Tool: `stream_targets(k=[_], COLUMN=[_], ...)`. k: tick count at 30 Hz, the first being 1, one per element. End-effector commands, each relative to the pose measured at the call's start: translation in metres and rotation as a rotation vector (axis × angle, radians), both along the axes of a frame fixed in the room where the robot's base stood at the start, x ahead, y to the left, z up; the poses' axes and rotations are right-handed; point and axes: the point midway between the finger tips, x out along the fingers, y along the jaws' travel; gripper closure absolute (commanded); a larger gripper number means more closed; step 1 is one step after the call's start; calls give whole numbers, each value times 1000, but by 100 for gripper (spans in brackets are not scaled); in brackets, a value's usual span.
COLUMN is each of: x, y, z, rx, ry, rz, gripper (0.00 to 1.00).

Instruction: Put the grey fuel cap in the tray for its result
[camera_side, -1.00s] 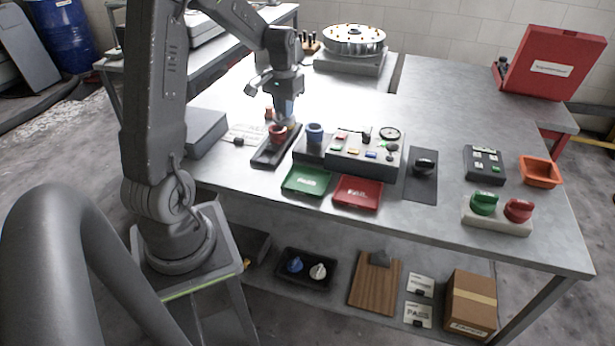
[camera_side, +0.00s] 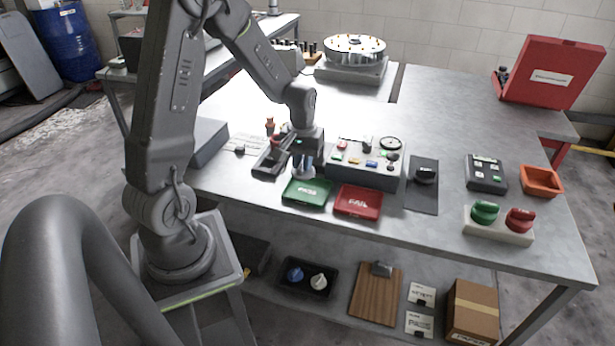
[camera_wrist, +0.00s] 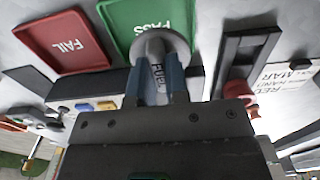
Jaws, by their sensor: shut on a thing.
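My gripper (camera_side: 304,170) points down just behind the green PASS tray (camera_side: 296,200). In the wrist view its two blue fingers (camera_wrist: 156,84) are shut on the grey fuel cap (camera_wrist: 155,48), marked FUEL. The cap's round rim overlaps the near edge of the PASS tray (camera_wrist: 122,30) in that view; I cannot tell whether they touch. The cap is mostly hidden in the side view. The red FAIL tray (camera_side: 357,203) is right of the PASS tray, and it also shows in the wrist view (camera_wrist: 62,48). Both trays look empty where visible.
The grey test box (camera_side: 368,172) with coloured buttons and a gauge stands behind the FAIL tray. A black rail fixture (camera_side: 268,163) lies left of my gripper. Further right are a black mat (camera_side: 421,200), a keypad box (camera_side: 486,173) and green and red knobs (camera_side: 484,212).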

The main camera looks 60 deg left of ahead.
Motion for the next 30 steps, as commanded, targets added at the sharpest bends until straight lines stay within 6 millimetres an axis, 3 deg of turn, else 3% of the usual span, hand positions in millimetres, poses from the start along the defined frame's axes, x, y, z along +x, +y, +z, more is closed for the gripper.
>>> stream_targets(k=[5, 14, 26, 27, 30], x=[10, 10, 10, 10, 10], y=[-8, -7, -7, -7, -7], z=[-9, -46, -50, -51, -51], rx=[0, -1, 1, 1, 1], ry=[0, 1, -1, -1, -1], rz=[0, 1, 0, 0, 0], gripper=[100, 100, 100, 84, 75])
